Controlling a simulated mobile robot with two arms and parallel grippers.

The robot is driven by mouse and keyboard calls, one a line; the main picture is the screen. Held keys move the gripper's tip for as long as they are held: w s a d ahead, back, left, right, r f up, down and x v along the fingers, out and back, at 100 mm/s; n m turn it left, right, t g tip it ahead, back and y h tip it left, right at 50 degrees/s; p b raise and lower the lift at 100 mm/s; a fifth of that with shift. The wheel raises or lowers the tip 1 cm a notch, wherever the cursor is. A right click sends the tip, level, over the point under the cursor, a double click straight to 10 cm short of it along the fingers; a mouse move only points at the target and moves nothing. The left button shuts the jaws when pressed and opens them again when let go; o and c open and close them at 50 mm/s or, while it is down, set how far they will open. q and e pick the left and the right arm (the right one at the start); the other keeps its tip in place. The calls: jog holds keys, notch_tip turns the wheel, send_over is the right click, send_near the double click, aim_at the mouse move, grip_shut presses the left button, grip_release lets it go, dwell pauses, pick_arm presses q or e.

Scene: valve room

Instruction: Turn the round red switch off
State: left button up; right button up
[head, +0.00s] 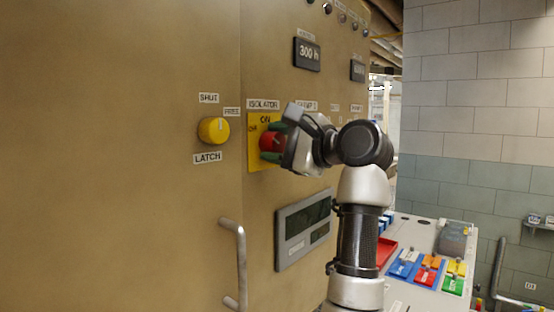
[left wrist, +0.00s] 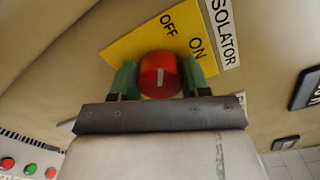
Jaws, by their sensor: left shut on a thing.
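The round red switch (head: 268,141) sits on a yellow plate (head: 254,157) marked ON and OFF, under an ISOLATOR label on the tan cabinet. I cannot tell for sure which word the mark points at. My left gripper (head: 277,141) is shut on the red switch, with one green finger on each side of it. The fingers also show in the left wrist view (left wrist: 158,80). My right gripper is not in view.
A yellow knob (head: 214,130) labelled LATCH is left of the switch. A grey cabinet handle (head: 236,262) and a display panel (head: 303,229) are below. A console (head: 410,235) with coloured switches stands at lower right.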

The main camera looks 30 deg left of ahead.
pick_arm(q)
jog(key=n+b, duration=0.1)
jog(key=n, duration=0.2)
jog(key=shift+f+n+b, duration=0.15)
jog(key=shift+n+b, duration=0.55)
jog(key=shift+n, duration=1)
jog(key=o, duration=0.9)
jog(key=shift+o, duration=0.2)
jog(key=d+b, duration=0.2)
jog(key=d, duration=0.8)
jog(key=shift+s+d+r, duration=0.2)
jog(key=shift+s+d, duration=0.2)
jog(key=shift+s, duration=0.05)
